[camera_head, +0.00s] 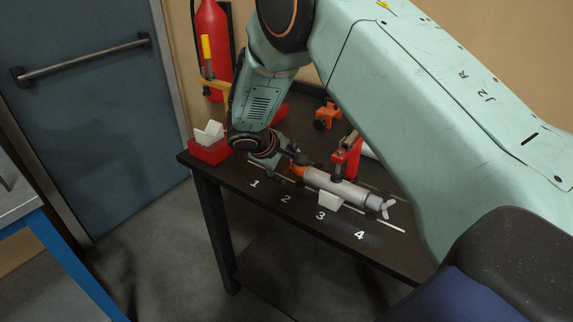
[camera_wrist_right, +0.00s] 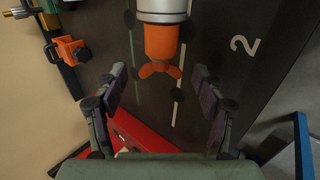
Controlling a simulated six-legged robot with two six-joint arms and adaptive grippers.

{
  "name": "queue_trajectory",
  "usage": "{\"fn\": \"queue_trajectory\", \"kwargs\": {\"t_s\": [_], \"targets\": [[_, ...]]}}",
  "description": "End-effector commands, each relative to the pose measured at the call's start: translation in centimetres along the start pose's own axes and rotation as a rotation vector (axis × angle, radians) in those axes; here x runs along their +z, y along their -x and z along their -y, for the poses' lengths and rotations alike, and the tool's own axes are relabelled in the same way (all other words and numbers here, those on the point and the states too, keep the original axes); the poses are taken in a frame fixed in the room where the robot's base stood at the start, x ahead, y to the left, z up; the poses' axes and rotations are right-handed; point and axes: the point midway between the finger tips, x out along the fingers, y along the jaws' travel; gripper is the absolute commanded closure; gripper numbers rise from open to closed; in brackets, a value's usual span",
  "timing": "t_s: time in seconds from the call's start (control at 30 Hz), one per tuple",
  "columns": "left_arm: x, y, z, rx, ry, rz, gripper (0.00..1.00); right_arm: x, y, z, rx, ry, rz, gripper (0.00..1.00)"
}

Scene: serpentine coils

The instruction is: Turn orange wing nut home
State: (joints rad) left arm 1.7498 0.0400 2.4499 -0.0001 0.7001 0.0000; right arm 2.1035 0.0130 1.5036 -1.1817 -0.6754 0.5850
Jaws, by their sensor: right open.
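The orange wing nut (camera_wrist_right: 160,70) sits on the orange end of a pale cylinder (camera_wrist_right: 162,10), with its two wings spread sideways. In the head view its orange end (camera_head: 298,170) is partly hidden by my gripper. The cylinder (camera_head: 335,185) lies along the table, with a pale wing nut (camera_head: 385,207) at its other end. My right gripper (camera_head: 289,160) is at the orange end. In the right wrist view the right gripper (camera_wrist_right: 159,78) is open, with one finger on each side of the orange wing nut and visible gaps. My left gripper is not in view.
The dark table (camera_head: 290,222) carries white numbers 1 to 4. A white block (camera_head: 328,201) is by the cylinder, and a red clamp (camera_head: 347,158) stands behind it. A red block with a white piece (camera_head: 208,147) is at the left corner. An orange fixture (camera_head: 327,115) stands at the back.

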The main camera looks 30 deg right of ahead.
Motion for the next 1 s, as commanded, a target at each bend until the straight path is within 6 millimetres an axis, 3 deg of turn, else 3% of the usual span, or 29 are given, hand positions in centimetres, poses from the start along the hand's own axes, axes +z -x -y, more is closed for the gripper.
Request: {"fn": "queue_trajectory", "kwargs": {"t_s": [0.3,0.9,1.0], "targets": [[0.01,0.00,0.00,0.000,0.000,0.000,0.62,0.01,-0.34,0.01,0.000,0.001,0.000,0.30],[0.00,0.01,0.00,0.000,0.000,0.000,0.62,0.00,-0.29,-0.01,0.000,0.000,0.000,0.81],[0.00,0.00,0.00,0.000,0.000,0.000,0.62,-0.01,-0.29,-0.01,0.000,0.000,-0.001,0.85]]}}
